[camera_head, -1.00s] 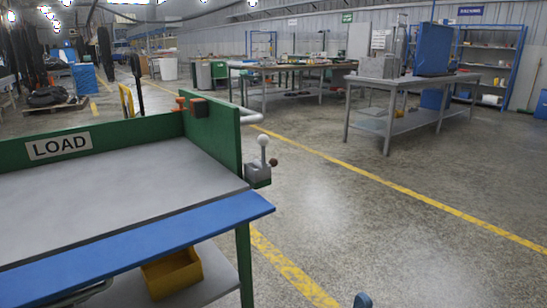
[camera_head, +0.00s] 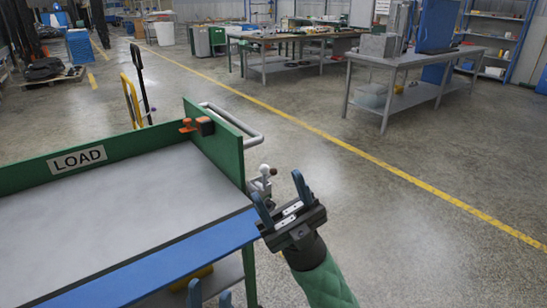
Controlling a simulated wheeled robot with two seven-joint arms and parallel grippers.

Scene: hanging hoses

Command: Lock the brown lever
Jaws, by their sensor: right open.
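The brown lever's small round knob (camera_head: 273,172) shows beside a white ball knob (camera_head: 264,169) on a grey block (camera_head: 259,186), at the outer right end of the green-walled table. My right gripper (camera_head: 282,199) is open and empty, with blue fingers pointing up. It is just right of and below the block in the picture and partly covers it. I cannot tell whether it touches the lever. My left gripper (camera_head: 210,296) shows only two blue fingertips, apart, at the bottom edge; the rest is out of frame.
The table has a LOAD sign (camera_head: 77,159), a blue front edge (camera_head: 165,262) and an orange clamp-like part (camera_head: 187,126) on its green end wall (camera_head: 222,150). A grey bent rail (camera_head: 240,118) sticks out behind. The floor to the right is clear.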

